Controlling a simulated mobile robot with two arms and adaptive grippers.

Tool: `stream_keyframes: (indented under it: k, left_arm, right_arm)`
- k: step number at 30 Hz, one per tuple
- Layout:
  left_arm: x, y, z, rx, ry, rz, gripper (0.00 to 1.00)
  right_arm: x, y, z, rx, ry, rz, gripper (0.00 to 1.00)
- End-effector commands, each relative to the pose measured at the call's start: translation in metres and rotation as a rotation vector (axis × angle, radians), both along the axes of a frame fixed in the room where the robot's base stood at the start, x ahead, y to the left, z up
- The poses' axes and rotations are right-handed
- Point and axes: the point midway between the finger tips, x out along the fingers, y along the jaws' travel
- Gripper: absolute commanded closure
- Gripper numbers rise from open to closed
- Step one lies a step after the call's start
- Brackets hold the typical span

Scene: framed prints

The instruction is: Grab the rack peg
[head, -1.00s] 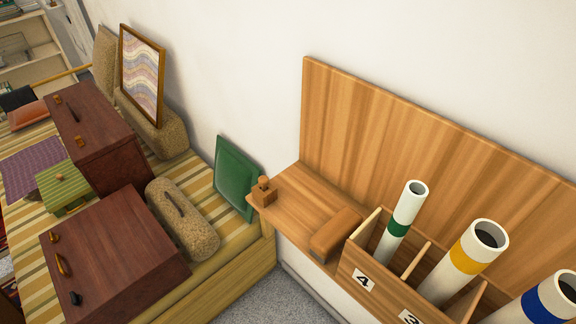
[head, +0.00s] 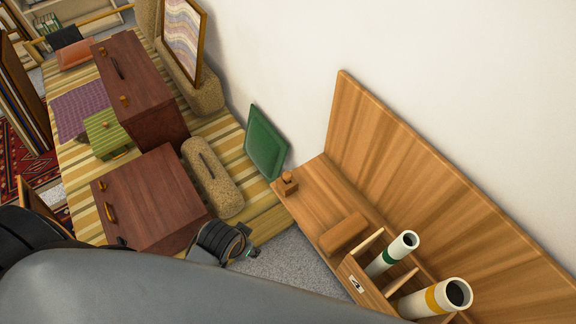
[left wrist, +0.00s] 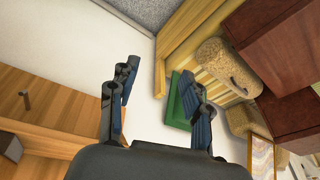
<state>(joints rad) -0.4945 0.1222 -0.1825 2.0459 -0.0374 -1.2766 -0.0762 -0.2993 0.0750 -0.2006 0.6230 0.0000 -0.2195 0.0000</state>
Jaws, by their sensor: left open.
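A small wooden piece with a rounded knob (head: 287,182), which may be the rack peg, stands on the left end of the wooden wall shelf (head: 318,184) in the head view. My left arm crosses the bottom of that view, and dark parts of my left gripper (head: 228,242) show below and left of the shelf, apart from the knob. In the left wrist view my left gripper (left wrist: 156,82) is open, with nothing between its fingers. That view also shows wooden boards (left wrist: 60,95) at left with a small dark peg-like piece (left wrist: 26,98). My right gripper is not in view.
Tubes with green (head: 395,252) and yellow (head: 438,298) bands stand in the shelf's divided box. A brown block (head: 344,235) lies beside it. A green cushion (head: 265,142) leans at the wall. Dark red boxes (head: 150,200) and tan bolsters (head: 212,178) cover the striped bench.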

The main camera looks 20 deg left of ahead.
Motion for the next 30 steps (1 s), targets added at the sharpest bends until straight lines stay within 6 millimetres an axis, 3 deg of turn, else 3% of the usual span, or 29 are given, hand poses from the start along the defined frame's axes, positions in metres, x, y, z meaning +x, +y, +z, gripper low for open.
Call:
stream_keyframes:
  k: [1, 4, 9, 14, 21, 25, 30]
  left_arm:
    - [0.004, -0.004, 0.042, 0.021, -0.022, -0.055, 0.51]
    - [0.011, -0.016, 0.104, 0.118, -0.059, -0.268, 0.51]
    - [0.023, -0.037, 0.144, 0.354, -0.094, -0.699, 0.51]
    - [0.037, -0.057, 0.163, 0.658, -0.104, -1.154, 0.51]
    - [0.056, -0.084, 0.178, 1.251, -0.006, -1.823, 0.51]
    - [0.058, -0.091, 0.183, 1.466, 0.066, -2.007, 0.51]
    - [0.065, -0.092, 0.181, 1.564, 0.110, -2.082, 0.51]
  right_arm:
    - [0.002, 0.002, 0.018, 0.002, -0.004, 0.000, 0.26]
    - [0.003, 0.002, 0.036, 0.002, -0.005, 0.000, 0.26]
    - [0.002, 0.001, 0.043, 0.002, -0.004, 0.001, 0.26]
    - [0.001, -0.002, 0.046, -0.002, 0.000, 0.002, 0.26]
    - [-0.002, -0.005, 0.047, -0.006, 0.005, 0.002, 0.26]
    - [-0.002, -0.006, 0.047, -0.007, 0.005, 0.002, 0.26]
    - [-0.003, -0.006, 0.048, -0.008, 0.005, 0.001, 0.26]
